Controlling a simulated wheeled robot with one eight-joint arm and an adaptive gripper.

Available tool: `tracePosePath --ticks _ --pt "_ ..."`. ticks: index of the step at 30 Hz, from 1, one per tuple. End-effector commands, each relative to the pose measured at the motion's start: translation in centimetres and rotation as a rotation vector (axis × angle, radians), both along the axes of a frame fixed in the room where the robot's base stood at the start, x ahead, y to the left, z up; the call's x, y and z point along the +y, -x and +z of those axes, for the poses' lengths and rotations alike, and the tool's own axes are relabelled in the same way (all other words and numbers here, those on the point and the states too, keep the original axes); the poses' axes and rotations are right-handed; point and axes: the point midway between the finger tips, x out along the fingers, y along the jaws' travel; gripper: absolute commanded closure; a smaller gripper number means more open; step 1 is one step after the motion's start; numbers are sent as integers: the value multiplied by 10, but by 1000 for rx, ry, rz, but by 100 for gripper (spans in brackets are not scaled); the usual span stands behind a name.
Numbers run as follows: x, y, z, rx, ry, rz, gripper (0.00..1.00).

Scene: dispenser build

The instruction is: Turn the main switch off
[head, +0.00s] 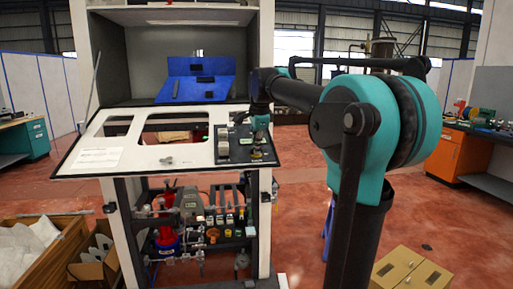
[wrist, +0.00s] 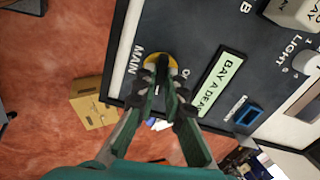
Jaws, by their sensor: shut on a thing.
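The main switch (wrist: 153,59) shows in the wrist view as a yellow round plate on a dark panel, with the word MAIN beside it. My gripper (wrist: 160,76) has its two fingertips together over the plate, shut on the switch's knob. The fingertips hide most of the knob, so its exact angle cannot be told. Part of a label starting with O shows to the right of the plate. In the head view my gripper (head: 260,124) is at the dark control panel (head: 232,150) on the right part of the white worktop.
A light knob (wrist: 305,62), a blue-framed rocker (wrist: 248,114) and a green BAY A label (wrist: 222,84) share the panel. The white worktop (head: 100,157) has large cut-outs. A cardboard box (wrist: 92,104) sits on the red floor beyond the panel edge.

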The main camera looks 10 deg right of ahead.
Motion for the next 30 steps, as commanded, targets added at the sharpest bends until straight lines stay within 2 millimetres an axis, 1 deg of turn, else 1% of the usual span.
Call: tracePosePath --ticks 30 --pt "0 0 0 0 355 879 100"
